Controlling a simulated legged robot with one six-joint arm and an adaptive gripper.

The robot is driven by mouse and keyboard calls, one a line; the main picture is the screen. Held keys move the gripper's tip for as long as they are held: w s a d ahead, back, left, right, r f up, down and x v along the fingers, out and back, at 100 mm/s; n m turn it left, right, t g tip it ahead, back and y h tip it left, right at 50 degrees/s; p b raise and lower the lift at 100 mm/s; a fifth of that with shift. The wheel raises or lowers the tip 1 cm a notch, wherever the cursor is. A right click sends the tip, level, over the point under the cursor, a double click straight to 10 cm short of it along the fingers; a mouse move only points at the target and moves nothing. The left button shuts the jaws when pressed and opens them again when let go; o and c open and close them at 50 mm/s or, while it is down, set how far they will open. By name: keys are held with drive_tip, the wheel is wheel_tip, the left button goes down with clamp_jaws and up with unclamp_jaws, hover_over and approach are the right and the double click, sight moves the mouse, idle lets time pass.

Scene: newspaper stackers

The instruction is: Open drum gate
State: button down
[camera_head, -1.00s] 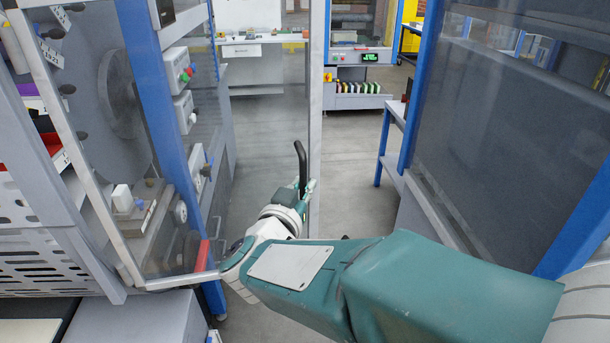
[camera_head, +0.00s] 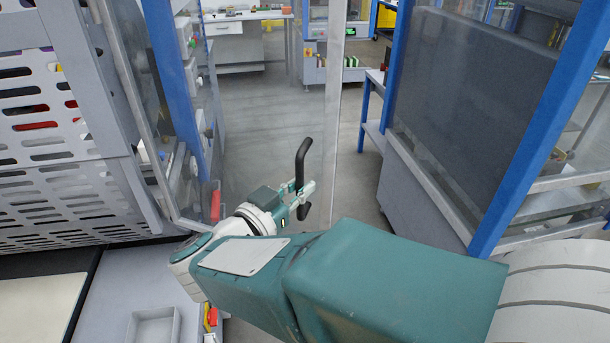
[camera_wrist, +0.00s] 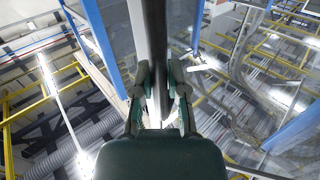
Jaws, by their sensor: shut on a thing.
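The drum gate looks like a clear panel with a pale metal upright (camera_head: 335,80) at its right edge. A black bar handle (camera_head: 303,160) stands upright near this edge. My gripper (camera_head: 303,192) is shut on the lower part of the handle. In the wrist view the two fingers of my gripper (camera_wrist: 158,92) close from both sides on the dark handle (camera_wrist: 155,45). The pale upright also shows just left of the handle there (camera_wrist: 138,35). The exact finger contact is partly hidden by my gripper's body. The drum behind the panel is not clearly visible now.
A perforated grey panel (camera_head: 50,140) and a worktop with a shallow grey tray (camera_head: 155,325) are at left. A cabinet with a blue post (camera_head: 545,120) and dark window (camera_head: 450,80) stands at right. Open floor (camera_head: 265,120) shows behind the clear panel.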

drive_tip(key=shift+s+a+r, duration=0.1)
drive_tip(key=shift+s+a, duration=0.05)
drive_tip(key=shift+s, duration=0.05)
drive_tip(key=c, duration=0.6)
unclamp_jaws()
drive_tip(key=shift+c, duration=0.2)
drive_tip(key=shift+a, duration=0.1)
drive_tip(key=v, duration=1.2)
drive_tip(key=shift+a, duration=0.1)
